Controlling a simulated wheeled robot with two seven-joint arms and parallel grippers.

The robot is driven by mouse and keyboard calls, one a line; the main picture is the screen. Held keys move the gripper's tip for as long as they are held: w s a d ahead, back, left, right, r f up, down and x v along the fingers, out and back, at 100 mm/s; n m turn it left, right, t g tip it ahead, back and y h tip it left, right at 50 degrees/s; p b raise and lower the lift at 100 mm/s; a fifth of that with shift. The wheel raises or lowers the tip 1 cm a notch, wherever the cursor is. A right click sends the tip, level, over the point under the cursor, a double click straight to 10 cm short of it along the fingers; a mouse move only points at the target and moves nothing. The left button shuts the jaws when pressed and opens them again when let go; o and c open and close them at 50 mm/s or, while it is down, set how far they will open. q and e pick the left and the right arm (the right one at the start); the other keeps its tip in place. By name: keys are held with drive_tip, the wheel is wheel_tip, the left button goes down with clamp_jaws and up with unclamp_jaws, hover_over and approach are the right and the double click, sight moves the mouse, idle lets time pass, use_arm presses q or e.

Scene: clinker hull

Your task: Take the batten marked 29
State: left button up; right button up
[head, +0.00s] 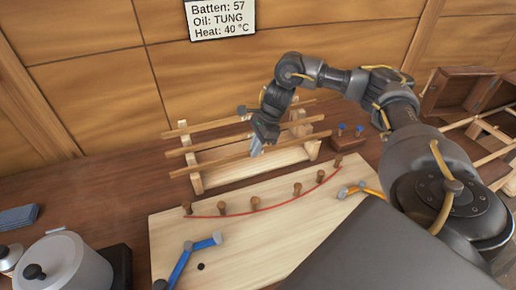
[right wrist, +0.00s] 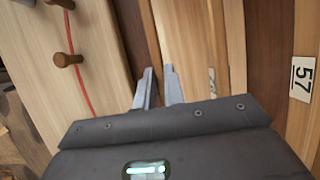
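Three long thin wooden battens lie across a pale wooden rack (head: 196,182): a top one (head: 205,126), a middle one (head: 205,146) and a lower one (head: 205,165). No number 29 can be read on any of them. My right gripper (head: 256,150) points down at the rack, its fingertips close to the lower batten; contact cannot be told. In the right wrist view its two fingers (right wrist: 160,88) stand a little apart, with nothing clearly held between them. A plate marked 57 (right wrist: 303,78) shows at the right there. My left gripper is not in view.
A wall sign (head: 221,18) reads Batten: 57, Oil: TUNG, Heat: 40 °C. In front of the rack lies a pale board (head: 240,240) with several pegs, a red curved line (head: 265,208), and blue (head: 185,258) and orange jointed pieces. A pot (head: 65,265) stands at left.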

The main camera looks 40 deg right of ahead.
clamp_jaws()
drive_tip(key=shift+r, duration=0.1)
drive_tip(key=shift+r+b, duration=0.45)
drive_tip(key=s+d+r+p, duration=0.1)
drive_tip(key=s+d+r, duration=0.1)
drive_tip(key=s+r, duration=1)
drive_tip(key=shift+s+d+p, duration=0.35)
drive_tip(key=shift+s, duration=0.6)
